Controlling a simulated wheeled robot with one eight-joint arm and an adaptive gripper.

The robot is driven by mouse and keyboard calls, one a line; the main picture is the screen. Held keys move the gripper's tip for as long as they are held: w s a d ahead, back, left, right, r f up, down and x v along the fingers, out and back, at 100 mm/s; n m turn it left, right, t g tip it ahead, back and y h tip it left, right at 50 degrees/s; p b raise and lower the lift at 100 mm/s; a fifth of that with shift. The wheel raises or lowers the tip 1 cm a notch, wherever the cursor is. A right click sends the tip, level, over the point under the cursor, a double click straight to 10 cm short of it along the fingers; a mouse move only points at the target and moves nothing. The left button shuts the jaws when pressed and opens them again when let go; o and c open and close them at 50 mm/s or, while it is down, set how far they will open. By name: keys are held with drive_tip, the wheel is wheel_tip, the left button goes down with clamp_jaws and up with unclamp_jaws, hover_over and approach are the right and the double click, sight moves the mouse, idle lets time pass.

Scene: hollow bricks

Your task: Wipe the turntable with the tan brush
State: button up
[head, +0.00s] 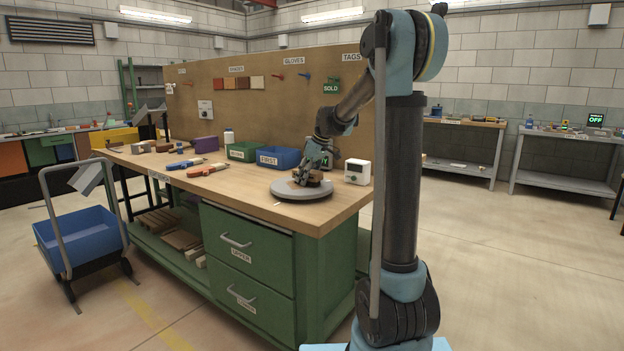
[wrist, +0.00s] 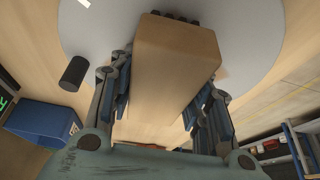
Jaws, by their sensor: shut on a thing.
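The turntable (head: 286,193) is a light grey round disc near the right end of the wooden workbench. It also fills the upper part of the wrist view (wrist: 250,70). The tan brush (wrist: 175,65) is a block with dark bristles at its far end. My gripper (wrist: 165,100) is shut on the brush, with a finger on each side. In the head view my gripper (head: 313,170) is low over the turntable with the brown brush. I cannot tell whether the bristles touch the disc. A short dark cylinder (wrist: 73,73) shows over the disc, left of the brush.
A blue bin (head: 279,158) marked FIRST and a green bin (head: 241,152) stand behind the turntable. A white box (head: 357,171) stands close on its right. Orange and blue tools (head: 208,170) lie to the left. The bench front edge is near.

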sight(296, 174)
drive_tip(key=shift+s+a+r, duration=0.1)
drive_tip(key=shift+a, duration=0.95)
drive_tip(key=shift+s+a, duration=0.1)
drive_tip(key=shift+a, duration=0.9)
drive_tip(key=shift+s+a, duration=0.15)
drive_tip(key=shift+a, duration=1.7)
drive_tip(key=shift+w, duration=0.8)
drive_tip(key=shift+w+d, duration=0.15)
drive_tip(key=shift+d, duration=1.7)
drive_tip(key=shift+w+d, duration=0.2)
drive_tip(key=shift+d, duration=1.7)
drive_tip(key=shift+w+d, duration=0.15)
drive_tip(key=shift+d, duration=1.75)
drive_tip(key=shift+w+a, duration=0.1)
drive_tip(key=shift+w, duration=0.65)
drive_tip(key=shift+s+a+f, duration=0.1)
drive_tip(key=shift+s+a, duration=0.1)
drive_tip(key=shift+a, duration=1.35)
drive_tip(key=shift+s+a+f, duration=0.1)
drive_tip(key=shift+s+a, duration=0.1)
drive_tip(key=shift+a, duration=1.3)
drive_tip(key=shift+s+a+r, duration=0.1)
drive_tip(key=shift+a, duration=1.25)
drive_tip(key=shift+s+a+r, duration=0.1)
drive_tip(key=shift+a, duration=1.2)
